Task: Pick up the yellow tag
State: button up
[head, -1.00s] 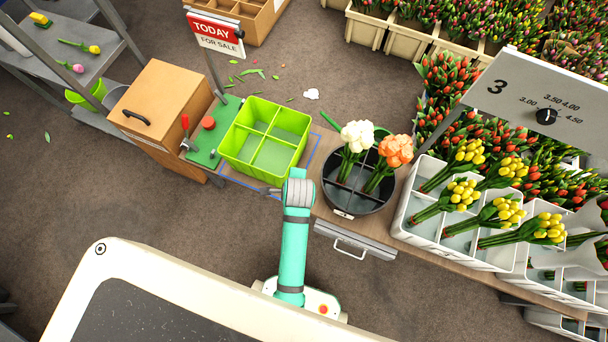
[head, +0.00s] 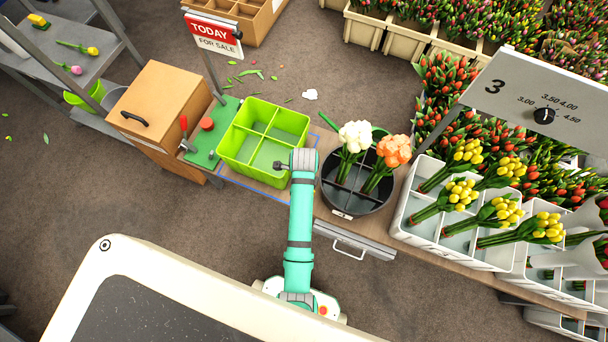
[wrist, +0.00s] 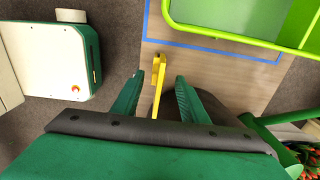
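The yellow tag (wrist: 160,74) shows in the wrist view, long and narrow, over the wooden bench top near its front edge. It reaches down between the fingers of my gripper (wrist: 169,72). The green fingers stand apart, one on each side of the tag. The left finger looks very close to it; I cannot tell whether they touch. No grip on the tag shows. In the head view my arm reaches over the bench beside the lime crate, and the tag and fingertips are hidden.
The lime-green divided crate (head: 247,147) stands left of my arm, inside a blue outline (wrist: 208,49). A black divided bucket (head: 340,206) with white and orange bunches stands to the right. White crates (head: 414,202) of yellow tulips are farther right. A sign (head: 214,34) stands behind.

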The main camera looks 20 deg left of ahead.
jog(key=shift+s+f, duration=0.15)
jog(key=shift+f, duration=1.2)
jog(key=shift+s+f, duration=0.1)
jog(key=shift+f, duration=1.2)
jog(key=shift+c, duration=0.6)
jog(key=shift+w, duration=0.1)
grip_shut()
